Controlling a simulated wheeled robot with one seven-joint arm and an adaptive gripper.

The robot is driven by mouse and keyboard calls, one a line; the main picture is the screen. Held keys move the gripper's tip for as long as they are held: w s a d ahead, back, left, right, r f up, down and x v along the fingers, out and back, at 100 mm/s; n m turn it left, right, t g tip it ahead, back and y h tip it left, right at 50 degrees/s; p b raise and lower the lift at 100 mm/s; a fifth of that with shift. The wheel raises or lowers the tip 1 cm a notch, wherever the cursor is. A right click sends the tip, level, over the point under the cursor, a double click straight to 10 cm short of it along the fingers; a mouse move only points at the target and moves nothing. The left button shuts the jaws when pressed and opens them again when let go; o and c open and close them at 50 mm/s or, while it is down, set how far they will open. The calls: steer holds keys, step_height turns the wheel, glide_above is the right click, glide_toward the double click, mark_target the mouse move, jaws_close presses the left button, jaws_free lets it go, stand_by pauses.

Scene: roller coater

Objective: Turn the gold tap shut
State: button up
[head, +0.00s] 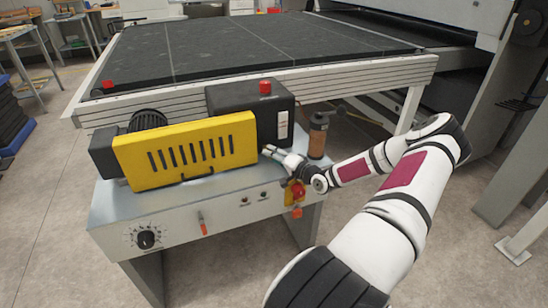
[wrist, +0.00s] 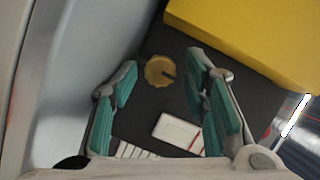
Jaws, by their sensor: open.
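The gold tap (wrist: 160,71) is a round, ridged gold knob with a dark slot on its right side. It shows in the wrist view against a dark grey surface. My gripper (wrist: 163,62) is open, with one teal-padded finger to the left of the tap and the other to its right. A gap shows on both sides, and I cannot tell how far the tap lies beyond the fingertips. In the head view my gripper (head: 272,152) is at the right end of the yellow guard, and I cannot make out the tap there.
The yellow guard (head: 186,150) stands left of my gripper on the grey machine top (head: 120,203). A black box with a red button (head: 265,87) stands behind, and a brown cylinder (head: 318,137) is to the right. A white label (wrist: 178,132) lies below the tap.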

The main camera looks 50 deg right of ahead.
steer(key=shift+v, duration=3.9)
